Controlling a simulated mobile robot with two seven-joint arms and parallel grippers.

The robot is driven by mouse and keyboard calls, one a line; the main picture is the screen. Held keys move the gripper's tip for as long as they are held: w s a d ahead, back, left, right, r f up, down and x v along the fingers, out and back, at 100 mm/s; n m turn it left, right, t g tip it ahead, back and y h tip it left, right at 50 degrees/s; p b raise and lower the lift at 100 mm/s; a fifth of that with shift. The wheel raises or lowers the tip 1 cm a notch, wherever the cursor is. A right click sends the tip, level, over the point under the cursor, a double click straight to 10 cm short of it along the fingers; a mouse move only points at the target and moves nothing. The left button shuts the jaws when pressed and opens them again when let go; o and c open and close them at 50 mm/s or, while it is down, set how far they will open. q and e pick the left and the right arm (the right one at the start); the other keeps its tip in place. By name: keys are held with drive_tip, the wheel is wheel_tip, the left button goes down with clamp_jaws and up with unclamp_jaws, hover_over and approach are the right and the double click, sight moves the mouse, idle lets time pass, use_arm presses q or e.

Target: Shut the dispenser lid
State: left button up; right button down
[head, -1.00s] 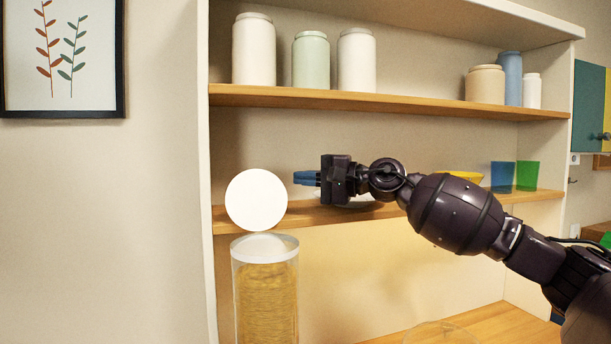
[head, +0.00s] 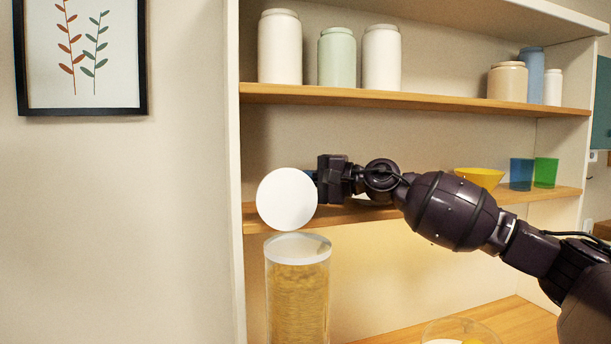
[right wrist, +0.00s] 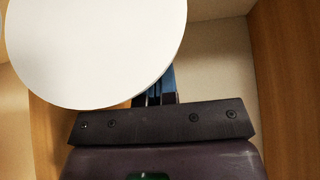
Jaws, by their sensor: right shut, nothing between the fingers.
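The dispenser (head: 297,292) is a clear cylinder filled with golden contents, with a pale rim on top. Its round white lid (head: 287,199) stands upright above the rim, open. My right gripper (head: 311,179) is shut and empty at the lid's right edge; its blue fingertips are partly hidden behind the lid. In the right wrist view, the white lid (right wrist: 95,45) fills the upper left and covers part of the blue fingers (right wrist: 160,92). I cannot tell whether the fingers touch the lid. My left gripper is not in view.
A wooden shelf (head: 400,99) with several jars is above my right arm. A lower shelf (head: 253,219) behind the arm holds a yellow bowl (head: 479,178), a blue cup (head: 521,174) and a green cup (head: 546,173). A clear bowl (head: 440,332) sits at the bottom right.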

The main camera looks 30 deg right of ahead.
sight(313, 193)
drive_tip(key=shift+s+d+r, duration=0.1)
drive_tip(key=shift+s+d, duration=0.1)
drive_tip(key=shift+d, duration=0.15)
drive_tip(key=shift+s+a, duration=0.1)
drive_tip(key=shift+s, duration=0.05)
drive_tip(key=shift+s+b, duration=0.4)
drive_tip(key=shift+s, duration=0.15)
drive_tip(key=shift+s+a+b, duration=0.3)
drive_tip(key=shift+s, duration=0.35)
drive_tip(key=shift+s+a+b, duration=0.15)
drive_tip(key=shift+s+b, duration=0.2)
drive_tip(key=shift+s, duration=0.45)
drive_tip(key=shift+r, duration=0.15)
